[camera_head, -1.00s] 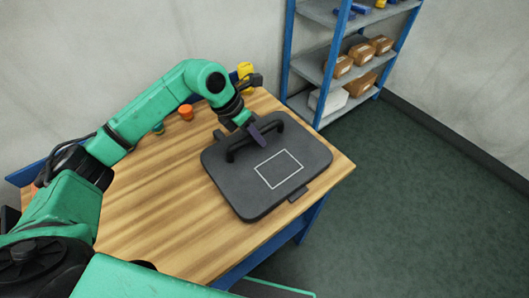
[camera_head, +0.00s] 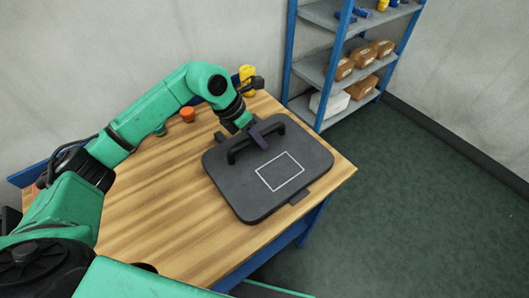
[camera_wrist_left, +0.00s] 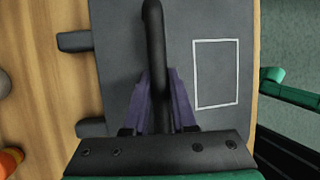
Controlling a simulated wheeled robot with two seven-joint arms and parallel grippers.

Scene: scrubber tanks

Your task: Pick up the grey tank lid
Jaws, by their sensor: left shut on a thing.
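The grey tank lid (camera_head: 265,180) is a dark slab with rounded corners, a white outlined rectangle and a black bar handle (camera_head: 243,148). It is over the right end of the wooden table; I cannot tell whether it rests on the wood. My left gripper (camera_head: 260,136) is shut on the lid's handle, with its purple fingers on either side of the bar. In the left wrist view the lid (camera_wrist_left: 215,120) fills the middle, and the handle (camera_wrist_left: 153,40) runs between the fingers of the gripper (camera_wrist_left: 160,90). My right gripper is not in view.
The wooden table (camera_head: 165,210) is clear left of the lid. An orange piece (camera_head: 188,114) and a yellow piece (camera_head: 247,72) stand near its back edge. A blue-framed shelf (camera_head: 320,62) with brown boxes (camera_head: 361,87) stands behind. Open green floor (camera_head: 400,190) lies to the right.

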